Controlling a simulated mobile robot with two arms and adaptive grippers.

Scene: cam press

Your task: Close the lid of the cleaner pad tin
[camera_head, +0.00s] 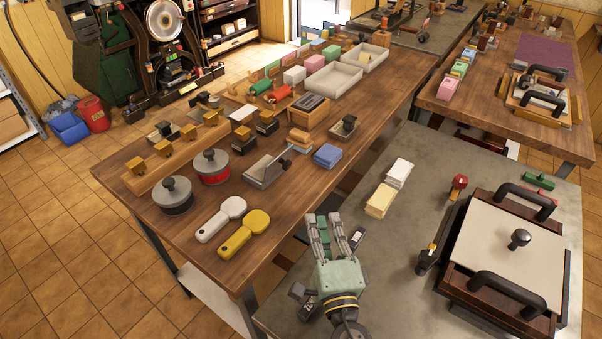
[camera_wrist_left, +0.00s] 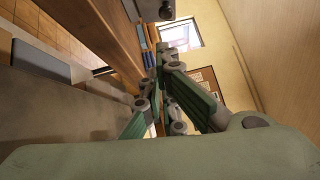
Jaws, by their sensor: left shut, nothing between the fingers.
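A grey, shallow metal tin-like thing (camera_head: 264,171) with a raised dark part on its right side sits on the wooden table, left of the middle in the head view. It may be the cleaner pad tin with its lid up, but I cannot be sure. My left gripper (camera_head: 328,228) is over the near left part of the grey table, to the right of and nearer than that thing, clearly apart from it. Its fingers are together and empty. They also show in the left wrist view (camera_wrist_left: 165,100), where no tin can be made out. My right gripper is not in view.
Blue pads (camera_head: 327,155) lie right of the grey thing, with a yellow paddle (camera_head: 244,234) and a red round pot (camera_head: 211,167) to its left. Cream blocks (camera_head: 380,200) and a large press (camera_head: 510,250) stand on the grey table. A gap separates the tables.

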